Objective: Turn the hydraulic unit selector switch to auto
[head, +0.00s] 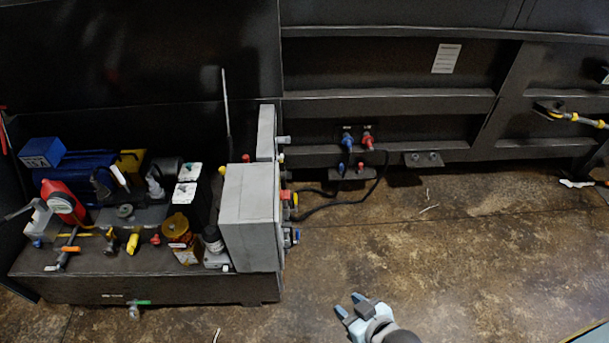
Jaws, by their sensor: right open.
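The hydraulic unit (150,289) stands at the left on a dark base. Its grey control box (250,218) is mounted at the unit's right end. Small red, yellow and blue controls (290,200) stick out from the box's right side, seen nearly edge-on. I cannot tell which of them is the selector switch or how it is set. My right gripper (350,304) is at the bottom centre, open and empty, pointing up and left. It is apart from the box, to its lower right in the picture. My left gripper is not in view.
The unit carries a red container (64,202), a blue box (41,152) and several fittings. Blue and red hose couplings (357,141) sit on the dark compactor wall, with a black hose (372,185) below. The brown floor (450,250) at the right is mostly clear.

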